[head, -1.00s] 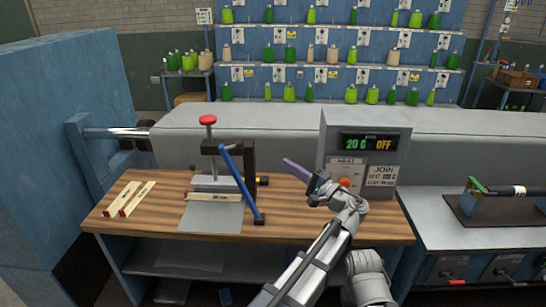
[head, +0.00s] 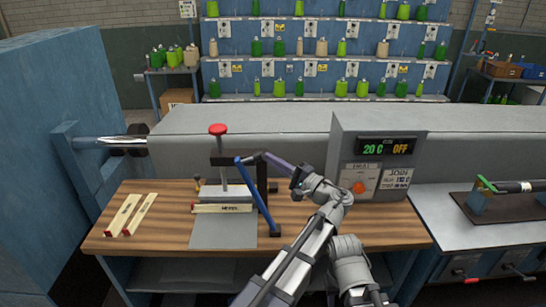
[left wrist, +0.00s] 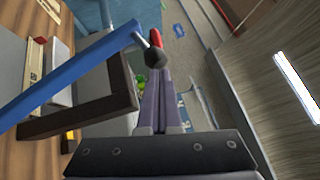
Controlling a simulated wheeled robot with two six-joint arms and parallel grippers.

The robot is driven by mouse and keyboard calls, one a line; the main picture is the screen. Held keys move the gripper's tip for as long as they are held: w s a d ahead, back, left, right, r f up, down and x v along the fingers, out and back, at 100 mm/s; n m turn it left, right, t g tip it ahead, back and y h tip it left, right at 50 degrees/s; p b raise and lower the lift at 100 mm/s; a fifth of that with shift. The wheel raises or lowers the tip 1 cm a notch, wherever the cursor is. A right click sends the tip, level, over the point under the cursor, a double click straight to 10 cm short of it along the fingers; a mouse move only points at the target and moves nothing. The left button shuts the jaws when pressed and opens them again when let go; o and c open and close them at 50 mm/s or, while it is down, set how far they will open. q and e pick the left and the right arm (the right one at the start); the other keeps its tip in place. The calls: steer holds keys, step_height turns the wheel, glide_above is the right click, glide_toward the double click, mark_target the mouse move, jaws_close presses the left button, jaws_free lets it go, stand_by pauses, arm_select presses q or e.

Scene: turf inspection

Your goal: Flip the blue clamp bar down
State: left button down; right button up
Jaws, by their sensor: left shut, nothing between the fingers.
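The blue clamp bar (head: 255,197) slants beside the black press frame (head: 262,172). Its upper end is near the top of the frame and its dark lower end is toward the bench front. In the left wrist view the bar (left wrist: 70,78) crosses at upper left, ending near a black knob (left wrist: 150,56). My left gripper (head: 250,157) is shut and empty, its tips close to the bar's upper end on the right side; I cannot tell if they touch. It also shows in the left wrist view (left wrist: 158,82). My right gripper is not in view.
The press has a red knob (head: 217,129) on top and a pale labelled strip (head: 222,208) at its base. Two pale strips (head: 132,214) lie left on the wooden bench (head: 160,238). A grey control box (head: 345,145) reading "20 C OFF" stands at right.

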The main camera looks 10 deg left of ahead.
mark_target(239, 164)
arm_select(q)
steer(key=shift+d, duration=0.2)
steer(key=s+a+p, duration=0.1)
steer(key=a, duration=0.2)
steer(key=s+a+n+g+h+p, duration=0.1)
steer(key=a, duration=0.2)
steer(key=s+a+f+n+h+p, duration=0.1)
steer(key=a+p, duration=0.1)
steer(key=a, duration=0.1)
steer(key=shift+a+g, duration=0.15)
steer(key=shift+g, duration=0.15)
steer(key=s+a+f+n+h+b, duration=0.2)
steer(key=a+f+h+b, duration=0.2)
steer(key=a+f, duration=0.5)
steer(key=s+a+f+n+h+b, duration=0.2)
steer(key=a+f+b, duration=0.3)
steer(key=a+f, duration=0.4)
step_height(239, 164, down, 3)
steer(key=shift+s+a+f+n+h, duration=0.15)
steer(key=shift+s+a+n+h, duration=0.25)
steer(key=shift+s+h, duration=0.4)
steer(key=shift+w+f, duration=0.1)
